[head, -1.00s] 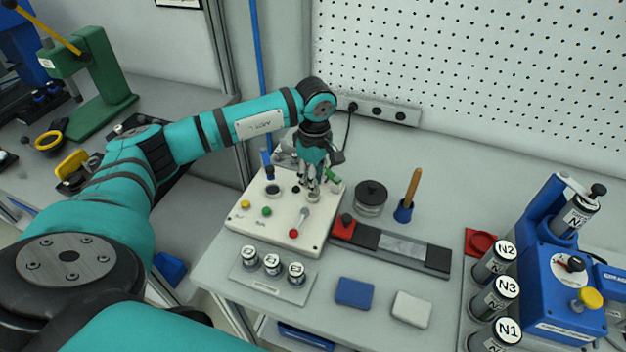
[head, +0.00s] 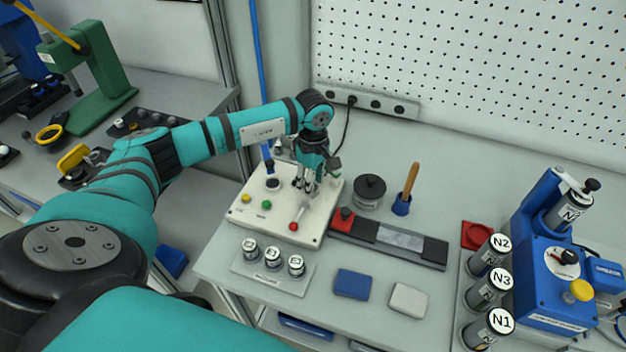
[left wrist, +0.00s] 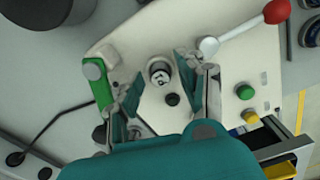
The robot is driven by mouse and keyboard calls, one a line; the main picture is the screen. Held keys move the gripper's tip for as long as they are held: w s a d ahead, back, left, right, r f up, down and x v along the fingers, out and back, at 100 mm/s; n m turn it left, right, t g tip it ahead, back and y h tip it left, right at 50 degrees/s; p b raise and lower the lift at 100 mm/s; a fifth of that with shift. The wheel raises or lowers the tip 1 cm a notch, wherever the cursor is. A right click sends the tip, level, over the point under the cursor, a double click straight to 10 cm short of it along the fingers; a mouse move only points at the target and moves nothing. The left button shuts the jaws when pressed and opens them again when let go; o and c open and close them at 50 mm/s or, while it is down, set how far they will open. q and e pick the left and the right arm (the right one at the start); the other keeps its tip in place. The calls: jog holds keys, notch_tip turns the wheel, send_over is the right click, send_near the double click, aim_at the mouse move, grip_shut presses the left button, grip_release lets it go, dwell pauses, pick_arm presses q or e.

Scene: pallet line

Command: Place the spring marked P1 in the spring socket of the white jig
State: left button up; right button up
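The white jig (head: 275,232) stands on the bench; it also fills most of the left wrist view (left wrist: 232,72). In the left wrist view, a small round piece with a white marked top (left wrist: 159,74) sits in a round socket of the jig. Its mark looks like P1 but is too small to read surely. My left gripper (head: 306,188) is over the jig's right part and hides this piece in the head view. In the left wrist view its fingers (left wrist: 158,79) are apart, one on each side of the piece, with gaps. My right gripper is out of view.
A grey tray (head: 258,277) with several white-topped cylinders stands in front of the jig. The jig carries a red-knobbed lever (head: 294,226), a green button (head: 267,205) and a green part (left wrist: 98,83). A black round pot (head: 369,190) and a wooden-handled tool (head: 408,186) stand to the right.

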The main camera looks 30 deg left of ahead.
pick_arm(q)
jog(key=shift+r+p, duration=0.25)
jog(key=shift+p, duration=0.05)
jog(key=shift+w+r+b, duration=0.1)
jog(key=shift+r+b, duration=0.2)
jog(key=shift+b, duration=0.1)
notch_tip(320, 180, up, 11)
jog(key=b, duration=0.3)
jog(key=shift+r, duration=0.15)
